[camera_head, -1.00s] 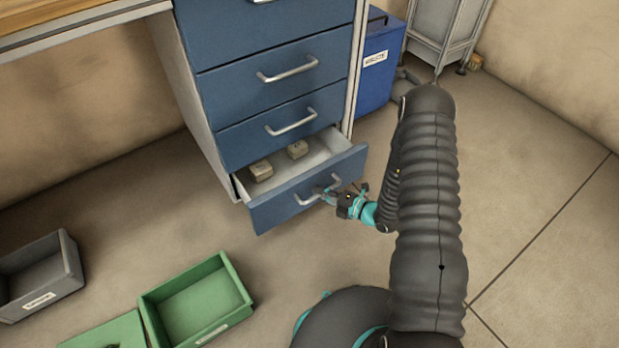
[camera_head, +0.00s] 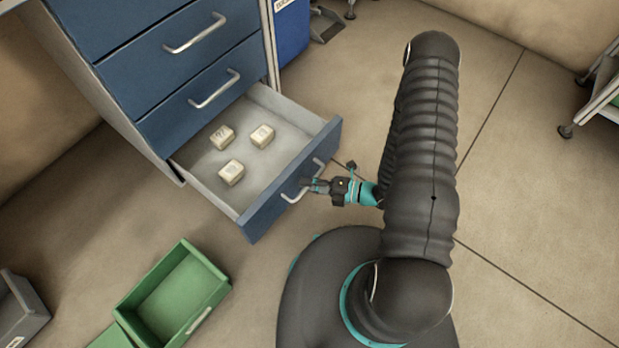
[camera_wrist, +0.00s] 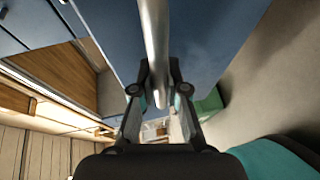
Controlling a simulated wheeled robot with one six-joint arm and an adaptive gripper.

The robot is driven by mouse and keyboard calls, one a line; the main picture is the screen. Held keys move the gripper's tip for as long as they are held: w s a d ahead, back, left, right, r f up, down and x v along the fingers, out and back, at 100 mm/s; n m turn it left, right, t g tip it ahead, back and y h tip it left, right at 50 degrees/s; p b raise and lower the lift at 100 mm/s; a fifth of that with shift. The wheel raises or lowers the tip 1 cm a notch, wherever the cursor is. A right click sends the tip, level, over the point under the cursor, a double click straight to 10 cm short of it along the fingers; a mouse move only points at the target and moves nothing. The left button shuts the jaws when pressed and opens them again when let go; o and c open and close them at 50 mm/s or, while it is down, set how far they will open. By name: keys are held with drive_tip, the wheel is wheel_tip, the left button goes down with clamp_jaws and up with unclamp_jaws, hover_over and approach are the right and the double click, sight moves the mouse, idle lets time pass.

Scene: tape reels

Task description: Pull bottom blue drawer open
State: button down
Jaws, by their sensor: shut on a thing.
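The bottom blue drawer (camera_head: 290,180) is pulled well out of the blue cabinet, showing its pale inside. Three small cream boxes, one of them a box (camera_head: 231,172) near the front, lie on its floor. My gripper (camera_head: 308,186) is at the metal bar handle (camera_head: 290,195) on the drawer's front. In the wrist view the handle (camera_wrist: 154,45) runs between the two fingers (camera_wrist: 158,95), and the gripper is shut on it. The blue drawer front (camera_wrist: 215,35) fills the upper part of that view.
Two closed blue drawers with handles sit above, the nearer one (camera_head: 205,95) just over the open drawer. A green bin (camera_head: 175,295) and a grey bin (camera_head: 18,310) stand on the floor at lower left. A blue waste bin (camera_head: 292,30) is behind the cabinet. The floor at right is largely clear.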

drive_tip(key=c, duration=1.2)
unclamp_jaws()
drive_tip(key=shift+v, duration=6)
drive_tip(key=shift+s+r, duration=0.1)
